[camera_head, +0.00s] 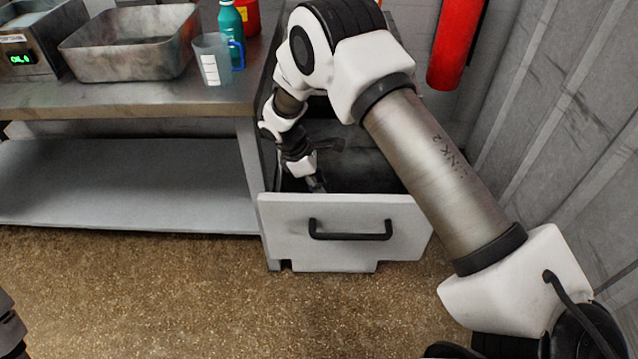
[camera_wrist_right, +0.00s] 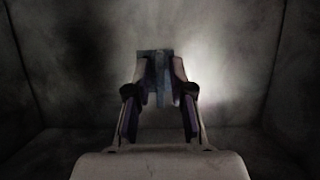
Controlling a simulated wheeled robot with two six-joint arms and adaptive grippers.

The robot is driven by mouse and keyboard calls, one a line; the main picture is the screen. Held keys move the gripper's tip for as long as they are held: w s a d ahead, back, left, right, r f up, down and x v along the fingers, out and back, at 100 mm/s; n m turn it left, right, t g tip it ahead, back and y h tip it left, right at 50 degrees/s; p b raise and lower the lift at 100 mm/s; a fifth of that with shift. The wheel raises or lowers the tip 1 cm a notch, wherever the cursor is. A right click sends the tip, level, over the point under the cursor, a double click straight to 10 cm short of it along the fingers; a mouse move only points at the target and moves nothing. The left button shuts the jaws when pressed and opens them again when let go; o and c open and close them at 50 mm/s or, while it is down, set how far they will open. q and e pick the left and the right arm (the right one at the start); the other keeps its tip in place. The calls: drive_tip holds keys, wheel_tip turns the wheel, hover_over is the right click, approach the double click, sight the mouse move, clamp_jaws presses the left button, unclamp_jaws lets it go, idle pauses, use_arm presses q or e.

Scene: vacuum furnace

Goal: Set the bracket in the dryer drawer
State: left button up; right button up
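The dryer drawer (camera_head: 345,232) is pulled open, with a white front, a black handle and a dark interior. My right arm reaches over it, and my right gripper (camera_head: 316,184) points down inside, just behind the drawer front. In the right wrist view my right gripper (camera_wrist_right: 158,92) has its fingers closed in on a small blue-grey piece, which looks like the bracket (camera_wrist_right: 154,62). The bracket cannot be made out in the head view. Whether it touches the drawer floor is too dark to tell. Only a dark bit of my left arm shows at the lower left edge.
A metal workbench (camera_head: 130,98) stands left of the drawer, with a metal tray (camera_head: 130,55), a measuring beaker (camera_head: 212,62), a teal bottle (camera_head: 231,25) and a device with a green display (camera_head: 22,50). A red cylinder (camera_head: 455,45) hangs behind. Grey wall panels rise at right. The floor in front is clear.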

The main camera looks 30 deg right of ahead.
drive_tip(key=v, duration=1.2)
drive_tip(key=shift+r+p, duration=0.15)
drive_tip(key=shift+p, duration=0.3)
